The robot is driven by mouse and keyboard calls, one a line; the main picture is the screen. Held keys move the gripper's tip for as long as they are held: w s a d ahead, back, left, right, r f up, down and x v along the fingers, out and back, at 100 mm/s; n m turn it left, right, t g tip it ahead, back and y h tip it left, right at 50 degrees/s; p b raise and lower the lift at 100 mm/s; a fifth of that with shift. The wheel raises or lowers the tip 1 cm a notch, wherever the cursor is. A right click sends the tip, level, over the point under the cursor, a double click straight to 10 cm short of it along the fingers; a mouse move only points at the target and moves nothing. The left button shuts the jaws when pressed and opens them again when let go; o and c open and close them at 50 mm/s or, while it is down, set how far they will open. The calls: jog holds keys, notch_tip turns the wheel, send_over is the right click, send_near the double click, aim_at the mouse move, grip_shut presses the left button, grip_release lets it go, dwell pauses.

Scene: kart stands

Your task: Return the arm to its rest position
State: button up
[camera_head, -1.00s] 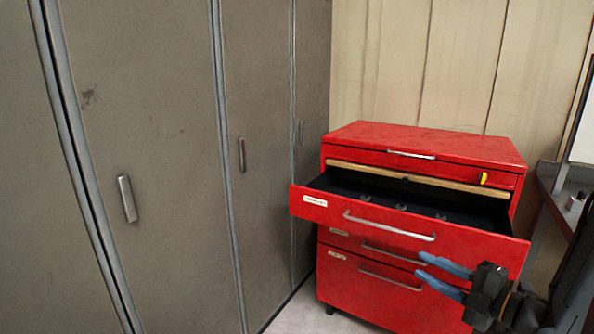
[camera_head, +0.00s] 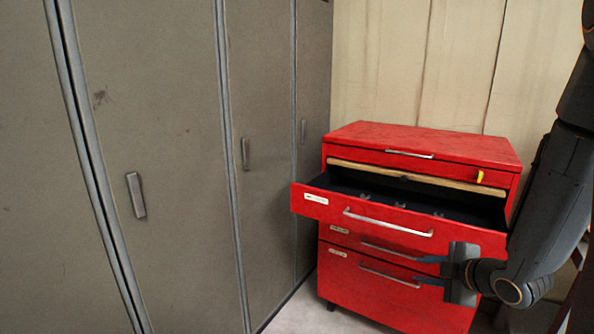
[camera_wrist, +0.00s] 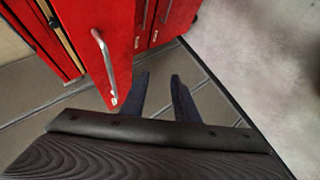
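My gripper (camera_head: 424,270) is in front of the red cabinet's lower drawers in the head view, its blue fingers pointing left. In the wrist view its two fingers (camera_wrist: 160,78) are apart with nothing between them. My dark arm comes down along the right edge of the head view and covers the cabinet's right side. The red cabinet (camera_head: 430,140) has its second drawer (camera_head: 385,222) pulled out, showing a dark interior. The open drawer's front and handle (camera_wrist: 103,55) also show in the wrist view, apart from the fingers.
Grey lockers (camera_head: 180,120) with shut doors line the left side. A beige panelled wall (camera_head: 460,60) stands behind the cabinet. The wrist view shows pale clear floor (camera_wrist: 265,60) at the right.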

jog(key=s+a+r+m+g+h, duration=0.1)
jog(key=s+a+r+m+g, duration=0.1)
jog(key=s+a+m+g, duration=0.3)
jog(key=s+a+r+m+g+h+p, duration=0.1)
jog(key=s+a+m+g, duration=0.4)
jog(key=s, duration=1.1)
jog(key=a+r+m+h, duration=0.1)
jog(key=a+r+m, duration=0.1)
jog(key=m, duration=0.4)
jog(key=shift+a+m+g, duration=0.3)
jog(key=shift+a, duration=0.25)
jog(key=shift+d, duration=0.1)
